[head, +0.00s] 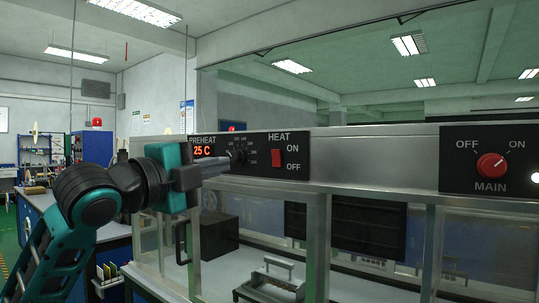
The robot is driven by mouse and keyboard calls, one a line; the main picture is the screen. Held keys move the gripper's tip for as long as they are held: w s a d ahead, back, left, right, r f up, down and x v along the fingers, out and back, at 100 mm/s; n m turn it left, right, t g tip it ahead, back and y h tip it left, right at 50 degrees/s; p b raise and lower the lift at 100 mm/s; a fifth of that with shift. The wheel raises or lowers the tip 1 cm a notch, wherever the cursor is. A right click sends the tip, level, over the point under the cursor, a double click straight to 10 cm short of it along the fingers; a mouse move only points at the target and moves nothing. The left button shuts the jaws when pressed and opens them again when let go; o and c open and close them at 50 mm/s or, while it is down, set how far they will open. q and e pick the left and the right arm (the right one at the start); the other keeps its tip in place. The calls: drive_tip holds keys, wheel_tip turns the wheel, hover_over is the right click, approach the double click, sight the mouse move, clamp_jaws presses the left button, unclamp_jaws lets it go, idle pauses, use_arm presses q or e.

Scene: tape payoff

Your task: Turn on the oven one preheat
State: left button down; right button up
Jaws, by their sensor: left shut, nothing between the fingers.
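The gripper hides the panel's lower left part. Right of the dial is a red HEAT rocker switch (276,158), with ON above and OFF below. The red MAIN knob (491,167) is at far right, its mark pointing up-right toward ON. My right gripper is not in view.
A white lamp (535,178) glows beside the MAIN knob. Below the panels are the oven's clear windows and metal frame (317,235), with a black vertical handle (181,243) at left. A blue workbench (45,215) stands behind my left arm.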

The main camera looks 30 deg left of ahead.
use_arm(q)
drive_tip(key=p, duration=0.4)
approach(275, 151)
drive_tip(key=w, duration=0.5)
drive_tip(key=shift+w+d+r, duration=0.2)
drive_tip(key=shift+w+r, duration=0.2)
drive_tip(key=shift+w, duration=0.5)
drive_tip(key=shift+s, duration=0.1)
